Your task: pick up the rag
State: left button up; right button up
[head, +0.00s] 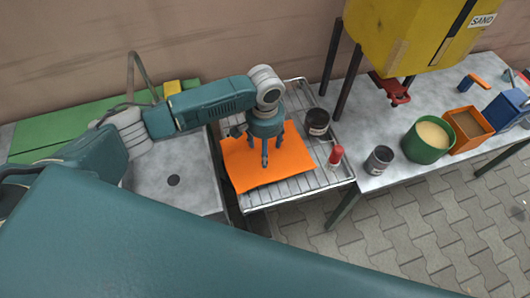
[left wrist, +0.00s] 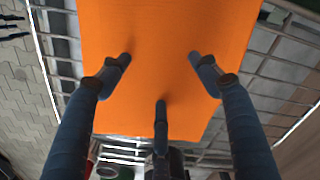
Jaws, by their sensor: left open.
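In the left wrist view the rag (left wrist: 165,40) fills the upper middle. My left gripper (head: 262,160) is over the rag, pointing down, and part of the rag is hidden behind it. In the left wrist view its three fingers (left wrist: 160,75) are spread with nothing between them. I cannot tell whether the fingertips touch the cloth. My right gripper is not in view.
The wire rack (head: 325,184) also holds a dark can (head: 317,122) and a red-capped item (head: 336,156).

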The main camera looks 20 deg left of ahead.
pick_arm(q)
jog(key=shift+s, duration=0.1)
jog(key=c, duration=0.8)
jog(key=shift+f, duration=0.1)
grip_shut()
notch_tip(320, 180, up, 21)
jog(key=p, duration=1.6)
jog(key=shift+p, duration=0.4)
